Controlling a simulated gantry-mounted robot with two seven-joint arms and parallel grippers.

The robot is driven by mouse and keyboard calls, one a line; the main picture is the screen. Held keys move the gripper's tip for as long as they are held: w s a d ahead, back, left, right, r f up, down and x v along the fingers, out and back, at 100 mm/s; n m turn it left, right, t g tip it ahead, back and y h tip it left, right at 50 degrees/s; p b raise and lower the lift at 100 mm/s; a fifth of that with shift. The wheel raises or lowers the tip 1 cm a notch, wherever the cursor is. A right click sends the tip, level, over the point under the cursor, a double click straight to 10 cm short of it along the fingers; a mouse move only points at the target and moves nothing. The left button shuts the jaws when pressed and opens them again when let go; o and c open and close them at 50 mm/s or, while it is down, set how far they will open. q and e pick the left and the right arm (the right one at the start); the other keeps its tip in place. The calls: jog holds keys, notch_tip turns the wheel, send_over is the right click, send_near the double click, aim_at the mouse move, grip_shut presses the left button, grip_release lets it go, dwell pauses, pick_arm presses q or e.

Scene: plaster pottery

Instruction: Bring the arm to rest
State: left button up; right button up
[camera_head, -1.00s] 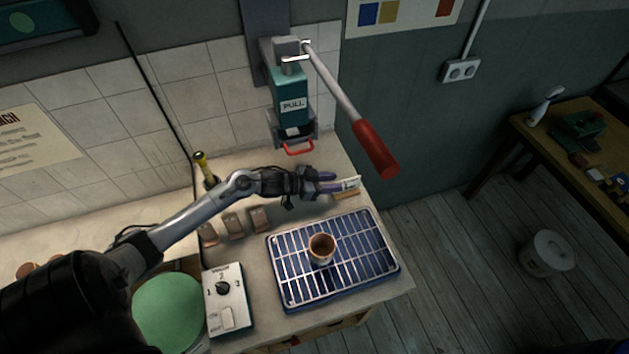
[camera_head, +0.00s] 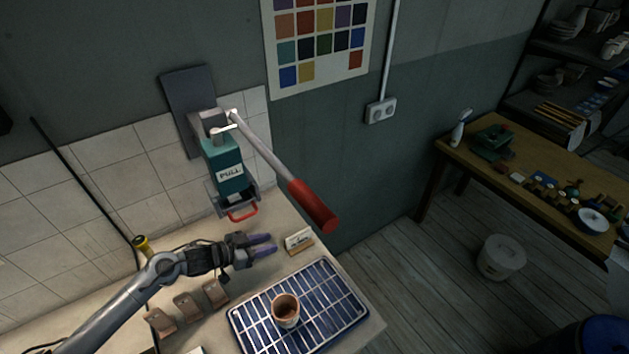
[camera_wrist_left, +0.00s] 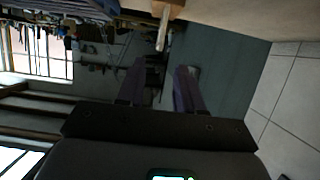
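My left gripper (camera_head: 264,246) reaches in from the left above the workbench, below the wall press and behind the rack. Its two purple fingers stand apart with nothing between them. In the left wrist view its fingers (camera_wrist_left: 160,88) are also spread and empty, with the room beyond them. A small card on a wooden stand (camera_head: 299,242) is just right of the fingertips and apart from them in the head view. My right gripper does not show in either view.
A terracotta cup (camera_head: 286,310) stands on a wire rack over a blue tray (camera_head: 345,309). A teal press (camera_head: 226,170) with a red-tipped lever (camera_head: 314,205) juts from the wall. Brown blocks (camera_head: 187,306) lie left of the rack. A bucket (camera_head: 501,258) stands on open floor.

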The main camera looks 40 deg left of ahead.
pick_arm(q)
jog(key=shift+d, duration=0.15)
